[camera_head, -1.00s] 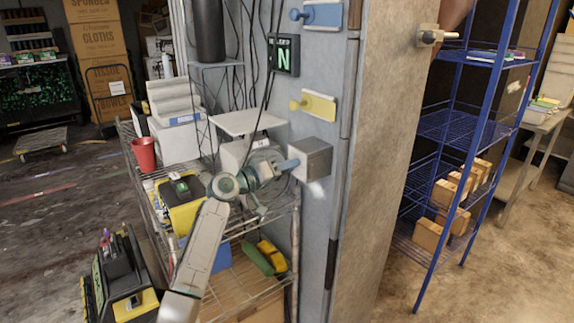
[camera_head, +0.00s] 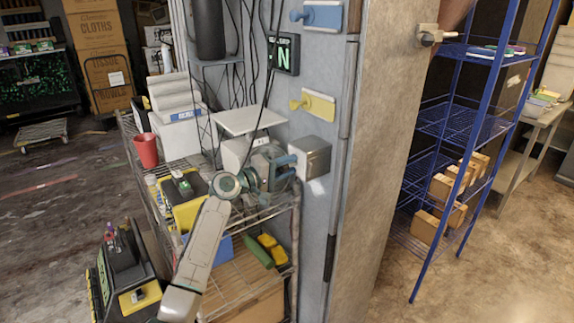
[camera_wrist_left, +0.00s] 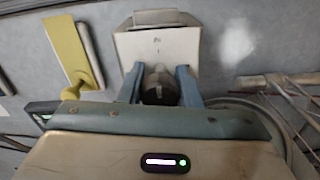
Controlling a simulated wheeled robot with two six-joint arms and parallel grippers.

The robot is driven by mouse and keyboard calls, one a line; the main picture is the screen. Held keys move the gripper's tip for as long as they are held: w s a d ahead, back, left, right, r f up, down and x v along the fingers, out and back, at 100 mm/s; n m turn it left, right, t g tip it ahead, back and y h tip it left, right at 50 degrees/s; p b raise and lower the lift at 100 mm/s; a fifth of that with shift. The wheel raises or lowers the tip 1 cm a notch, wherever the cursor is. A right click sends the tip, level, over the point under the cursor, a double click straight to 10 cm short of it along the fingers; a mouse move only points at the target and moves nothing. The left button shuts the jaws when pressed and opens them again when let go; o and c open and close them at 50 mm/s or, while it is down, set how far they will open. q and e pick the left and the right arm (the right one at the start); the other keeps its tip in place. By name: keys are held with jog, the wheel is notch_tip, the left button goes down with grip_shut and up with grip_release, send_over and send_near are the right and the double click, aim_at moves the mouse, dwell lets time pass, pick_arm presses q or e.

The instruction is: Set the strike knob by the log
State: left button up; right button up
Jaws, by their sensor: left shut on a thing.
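A grey metal box (camera_head: 311,158) is fixed to the blue-grey wall panel, below a yellow plate with a yellow knob (camera_head: 318,105). My left gripper (camera_head: 287,172) is at the left side of this box. In the left wrist view, my left gripper (camera_wrist_left: 160,84) is shut on a dark round knob (camera_wrist_left: 158,94) in front of the pale box (camera_wrist_left: 157,45). The fingers hide the knob's sides, so its setting cannot be read. A dark display (camera_head: 284,54) above shows a green letter N; its smaller text is unclear. My right gripper is not in view.
A wire rack (camera_head: 240,290) with a red cup (camera_head: 146,150) and boxes stands left of the panel, close under my left arm. A blue plate with a knob (camera_head: 322,15) is higher up. A blue shelf unit (camera_head: 462,125) with cartons stands right, beyond the thick wall edge.

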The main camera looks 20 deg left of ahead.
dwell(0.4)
pick_arm(q)
jog(key=o, duration=0.9)
jog(key=shift+o, duration=0.3)
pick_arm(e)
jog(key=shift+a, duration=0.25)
pick_arm(q)
jog(key=shift+s+a, duration=0.1)
jog(key=shift+s+a+f, duration=0.1)
jog(key=shift+s+a, duration=0.1)
jog(key=b+v, duration=0.3)
jog(key=v, duration=0.7)
jog(key=shift+b, duration=0.3)
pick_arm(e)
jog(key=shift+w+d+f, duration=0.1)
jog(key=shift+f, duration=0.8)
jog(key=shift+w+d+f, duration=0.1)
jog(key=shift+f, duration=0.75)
